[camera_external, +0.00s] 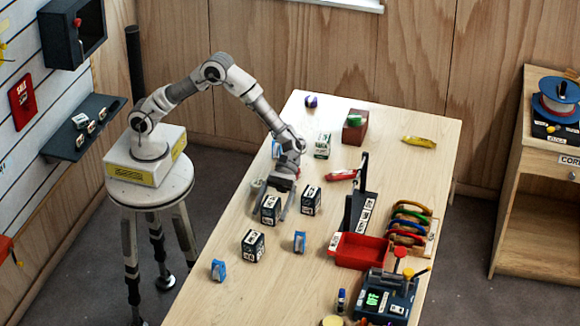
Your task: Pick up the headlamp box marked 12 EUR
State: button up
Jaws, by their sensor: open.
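Three similar dark boxes with white labels stand on the wooden table: one at my gripper (270,209), one just right of it (311,201), and one nearer the front (253,245). The label print is too small to read, so I cannot tell which is marked 12 EUR. My gripper (269,203) points down, open, low over the table. Its fingers are at the first dark box, which appears between or just in front of them; contact cannot be told. The gripper hides part of the table behind that box.
Small blue items stand near the front boxes (300,241) (218,270). A white-green box (322,146) stands behind. A red tray (362,251), a dark upright stand (358,207) and coloured rings (408,222) fill the right side. The table's front left is mostly clear.

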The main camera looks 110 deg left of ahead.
grip_shut()
dwell(0.4)
jog(key=shift+r, duration=0.1)
